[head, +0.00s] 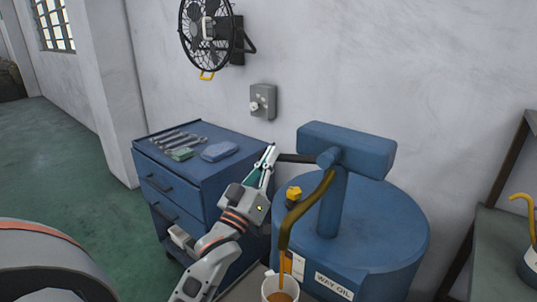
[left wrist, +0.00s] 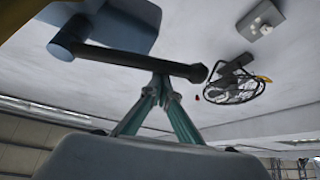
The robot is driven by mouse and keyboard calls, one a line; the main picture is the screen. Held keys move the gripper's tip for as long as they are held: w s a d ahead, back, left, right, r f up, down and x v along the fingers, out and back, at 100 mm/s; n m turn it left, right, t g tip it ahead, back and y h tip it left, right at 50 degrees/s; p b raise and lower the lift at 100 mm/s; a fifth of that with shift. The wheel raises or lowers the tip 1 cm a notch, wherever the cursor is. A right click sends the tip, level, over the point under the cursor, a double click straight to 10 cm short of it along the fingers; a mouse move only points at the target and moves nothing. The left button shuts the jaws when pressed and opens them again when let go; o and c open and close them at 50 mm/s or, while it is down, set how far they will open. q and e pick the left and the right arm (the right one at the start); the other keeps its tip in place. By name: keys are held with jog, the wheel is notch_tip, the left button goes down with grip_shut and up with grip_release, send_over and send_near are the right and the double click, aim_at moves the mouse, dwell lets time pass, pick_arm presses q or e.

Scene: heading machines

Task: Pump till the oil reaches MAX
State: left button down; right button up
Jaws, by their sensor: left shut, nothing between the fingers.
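A blue drum (head: 402,243) labelled WAY OIL carries a blue pump (head: 347,150) with a dark lever (head: 296,158) pointing left. From the pump a curved brown spout (head: 303,211) runs down, and a thin stream of oil falls from it into a white cup (head: 267,291). Brown oil (head: 283,297) shows inside the cup; I cannot see a MAX mark. My left gripper (head: 268,156) is shut and empty at the lever's free end. In the left wrist view its fingertips (left wrist: 162,78) meet just at the underside of the lever (left wrist: 140,62); contact is hard to tell. My right gripper is not in view.
A blue drawer cabinet (head: 165,172) with wrenches (head: 176,139) and cloths (head: 219,151) stands left of the drum. A fan (head: 207,35) and a switch box (head: 263,100) are on the wall. A bench (head: 497,262) is at the right.

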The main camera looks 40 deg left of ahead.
pick_arm(q)
jog(key=f+n, duration=0.1)
jog(key=d+f+n+y+p, duration=0.1)
jog(key=f, duration=0.1)
jog(key=shift+f+n+y, duration=0.25)
jog(key=shift+n+y, duration=0.05)
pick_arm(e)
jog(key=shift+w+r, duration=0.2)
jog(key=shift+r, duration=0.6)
pick_arm(q)
jog(key=shift+r, duration=0.15)
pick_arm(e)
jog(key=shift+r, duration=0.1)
